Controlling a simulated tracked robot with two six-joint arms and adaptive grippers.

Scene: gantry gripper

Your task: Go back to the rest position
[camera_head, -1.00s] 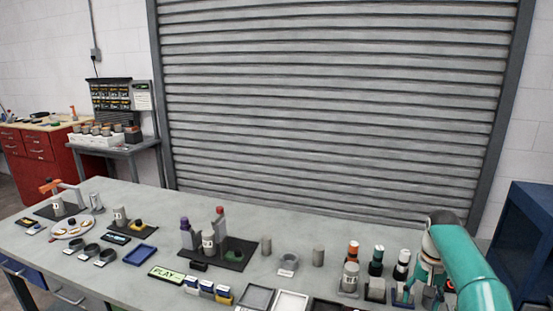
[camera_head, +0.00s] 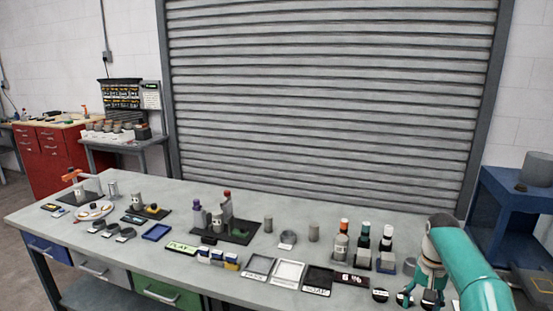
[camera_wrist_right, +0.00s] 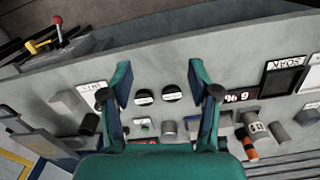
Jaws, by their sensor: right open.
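My right arm (camera_head: 474,268) comes in from the lower right of the head view, teal with a grey wrist. My right gripper (camera_head: 432,297) points down at the right end of the long grey workbench (camera_head: 80,236). In the right wrist view its two teal fingers (camera_wrist_right: 160,95) are spread wide with nothing between their tips. Two dark round pieces with white labels (camera_wrist_right: 158,95) show beyond the gap, on the bench. My left gripper is in neither view.
Orange-, green- and white-topped bottles (camera_head: 364,240) stand left of my right gripper. Square trays (camera_head: 288,273) lie along the front edge. A blue table (camera_head: 505,210) with a grey cylinder (camera_head: 537,170) stands at right. A shutter (camera_head: 330,100) closes the back.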

